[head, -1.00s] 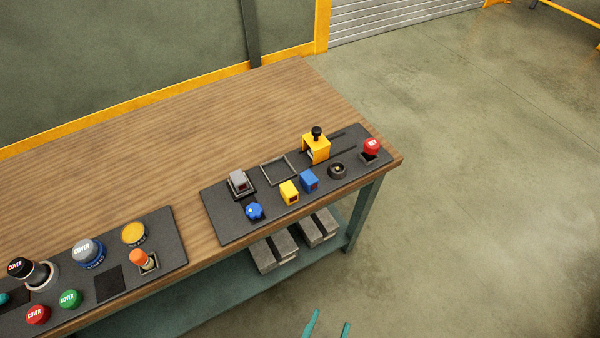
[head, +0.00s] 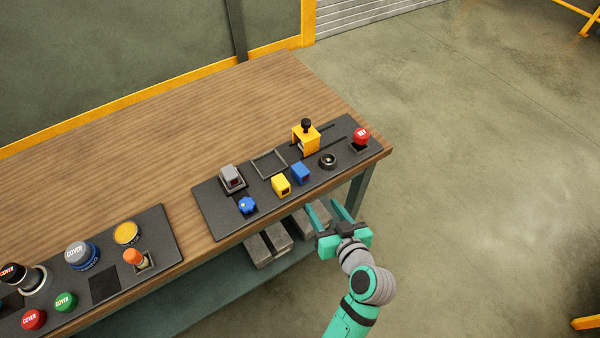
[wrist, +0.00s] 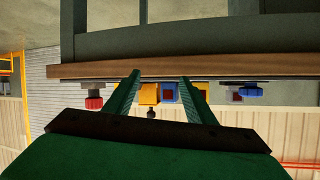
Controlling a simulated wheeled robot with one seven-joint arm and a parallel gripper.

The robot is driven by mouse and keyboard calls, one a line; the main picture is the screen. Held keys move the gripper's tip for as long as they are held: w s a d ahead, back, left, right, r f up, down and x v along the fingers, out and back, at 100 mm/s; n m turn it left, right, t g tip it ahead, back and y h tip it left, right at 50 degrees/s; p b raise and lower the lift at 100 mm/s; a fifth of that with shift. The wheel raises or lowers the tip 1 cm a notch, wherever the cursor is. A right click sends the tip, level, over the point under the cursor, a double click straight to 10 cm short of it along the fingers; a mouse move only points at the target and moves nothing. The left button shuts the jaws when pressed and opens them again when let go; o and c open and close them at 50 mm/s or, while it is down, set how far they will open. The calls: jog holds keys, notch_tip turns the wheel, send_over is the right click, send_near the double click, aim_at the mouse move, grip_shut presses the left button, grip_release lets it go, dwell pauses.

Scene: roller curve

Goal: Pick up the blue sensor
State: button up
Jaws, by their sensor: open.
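The blue sensor (head: 300,174) is a small blue box on the dark right-hand panel (head: 222,222), beside a similar yellow box (head: 281,185). In the wrist view, which is upside down, the blue sensor (wrist: 169,92) shows a dark red face between my fingers. My gripper (head: 324,210) is open and empty, in front of the bench's front edge, apart from the sensor. Its fingers also show in the wrist view (wrist: 160,80), with the yellow box partly hidden behind one finger.
Around the sensor stand an orange clamp-like block (head: 305,138), a black ring (head: 328,161), a red button (head: 361,137), a blue knob (head: 247,205) and a grey sensor (head: 232,178). Grey blocks (head: 267,246) lie on the lower shelf. The wooden top behind is clear.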

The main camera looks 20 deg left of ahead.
aim_at(305, 175)
notch_tip(305, 175, up, 7)
jog(key=w+a+n+g+y, duration=0.1)
jog(key=w+n+g+y, duration=0.15)
jog(key=n, duration=0.25)
jog(key=shift+g, duration=0.25)
jog(key=a, duration=0.1)
jog(key=w+a+f, duration=0.1)
jog(key=a, duration=0.2)
jog(key=shift+w+f, duration=0.15)
jog(key=shift+f, duration=0.25)
jog(key=x, duration=0.4)
jog(key=shift+w+a+f, duration=0.1)
jog(key=shift+w+f, duration=0.05)
jog(key=shift+w, duration=0.4)
jog(key=shift+w+a+f, duration=0.2)
jog(key=shift+w+a, duration=0.2)
jog(key=shift+a, duration=0.15)
jog(key=shift+c, duration=0.3)
jog(key=c, duration=1.1)
